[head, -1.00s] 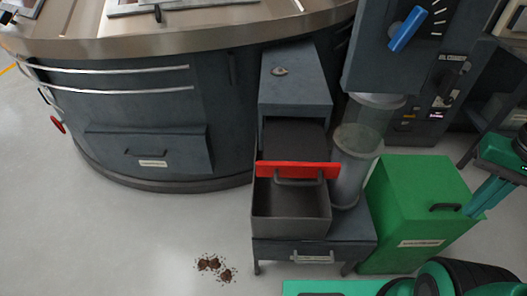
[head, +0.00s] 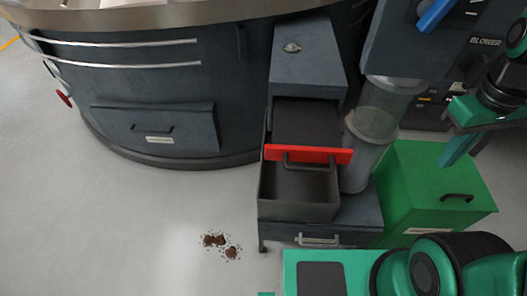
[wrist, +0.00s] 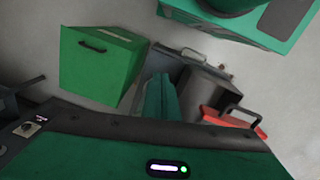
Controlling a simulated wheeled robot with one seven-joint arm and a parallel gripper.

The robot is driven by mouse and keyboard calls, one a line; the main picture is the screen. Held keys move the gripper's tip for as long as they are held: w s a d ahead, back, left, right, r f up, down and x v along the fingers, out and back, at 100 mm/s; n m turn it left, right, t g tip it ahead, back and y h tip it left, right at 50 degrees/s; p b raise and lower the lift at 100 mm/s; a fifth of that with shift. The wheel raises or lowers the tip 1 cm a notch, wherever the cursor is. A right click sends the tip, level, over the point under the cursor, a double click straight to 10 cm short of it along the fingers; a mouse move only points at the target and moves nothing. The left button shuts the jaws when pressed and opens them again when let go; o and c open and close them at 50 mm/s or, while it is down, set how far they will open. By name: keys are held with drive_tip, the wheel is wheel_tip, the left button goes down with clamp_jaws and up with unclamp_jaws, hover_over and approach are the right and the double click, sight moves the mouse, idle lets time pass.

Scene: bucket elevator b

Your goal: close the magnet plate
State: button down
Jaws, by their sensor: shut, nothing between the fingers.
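The magnet plate has a red front bar (head: 308,155) with a dark handle and a dark plate behind it. It sticks out of the grey housing (head: 306,66), above an open grey bin (head: 298,194). In the wrist view its red front (wrist: 232,123) shows at the lower right, partly hidden by my own wrist. My gripper (head: 447,160) is at the right in the head view, above the green box and well apart from the plate. In the wrist view its fingers (wrist: 160,82) are together and empty.
A green lidded box (head: 432,190) stands right of the bin. A clear cylinder (head: 375,110) stands beside the magnet housing under a dark control panel. Brown spilled bits (head: 220,243) lie on the floor at the lower left. Open floor lies left of the bin.

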drive_tip(key=w+a+n+t, duration=0.1)
drive_tip(key=w+a+n, duration=0.3)
drive_tip(key=a+n, duration=0.45)
drive_tip(key=w+a+n, duration=0.3)
drive_tip(key=a+n, duration=0.5)
drive_tip(key=a, duration=0.1)
drive_tip(key=s+a+f+n+t, duration=0.1)
drive_tip(key=s+a+n, duration=0.2)
drive_tip(key=a+n, duration=0.6)
drive_tip(key=s+a+f+n+t, duration=0.1)
drive_tip(key=s+a+n, duration=0.1)
drive_tip(key=a+n, duration=0.8)
drive_tip(key=w+a+f+m, duration=0.1)
drive_tip(key=w+f+m, duration=0.1)
drive_tip(key=w+f, duration=0.4)
drive_tip(key=shift+a+f+y, duration=0.35)
drive_tip(key=shift+f+y, duration=0.05)
drive_tip(key=shift+f, duration=1.4)
